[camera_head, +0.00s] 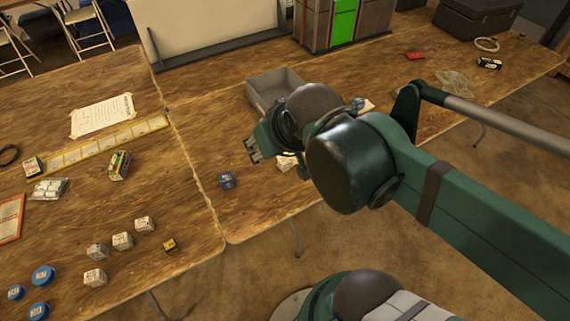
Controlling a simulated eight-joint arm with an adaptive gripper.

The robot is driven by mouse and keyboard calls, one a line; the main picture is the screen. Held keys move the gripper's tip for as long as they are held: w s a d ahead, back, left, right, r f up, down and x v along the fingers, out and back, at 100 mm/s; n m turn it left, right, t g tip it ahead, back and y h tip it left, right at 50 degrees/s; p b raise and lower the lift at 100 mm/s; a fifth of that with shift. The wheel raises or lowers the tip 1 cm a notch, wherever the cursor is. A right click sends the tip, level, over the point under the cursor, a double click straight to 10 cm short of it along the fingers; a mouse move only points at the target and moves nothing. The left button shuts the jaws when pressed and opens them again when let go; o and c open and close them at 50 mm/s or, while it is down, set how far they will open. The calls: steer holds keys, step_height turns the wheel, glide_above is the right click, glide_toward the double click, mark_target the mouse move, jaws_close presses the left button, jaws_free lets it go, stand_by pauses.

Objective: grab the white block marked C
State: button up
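Several small white blocks with dark markings sit on the wooden table at the lower left: one block (145,224), a second block (122,241), a third block (97,251) and a fourth block (95,278). Another whitish block (286,162) lies beside my arm, partly hidden by it. The markings are too small to read, so I cannot tell which one bears the C. My gripper (252,151) is over the right table, far from the lower-left group. Its fingers point left, and whether they are open is unclear.
A blue block (227,180) lies below my gripper, and a small yellow-black block (169,246) near the table edge. Blue round items (43,275) stand at the lower left. A grey open tray (274,92) sits behind my gripper. A seam divides the tables.

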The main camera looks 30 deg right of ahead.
steer(key=shift+w, duration=0.1)
steer(key=n+g+p, duration=0.2)
steer(key=n+g, duration=0.5)
steer(key=n, duration=1.1)
glide_above(285, 159)
steer(key=f, duration=2)
steer(key=shift+a, duration=0.3)
steer(key=shift+d+f, duration=0.25)
steer(key=shift+f, duration=0.5)
steer(key=shift+f, duration=1.3)
steer(key=shift+f+b, duration=0.1)
steer(key=shift+b, duration=0.2)
steer(key=shift+f+b, duration=0.85)
steer(key=shift+f, duration=1.65)
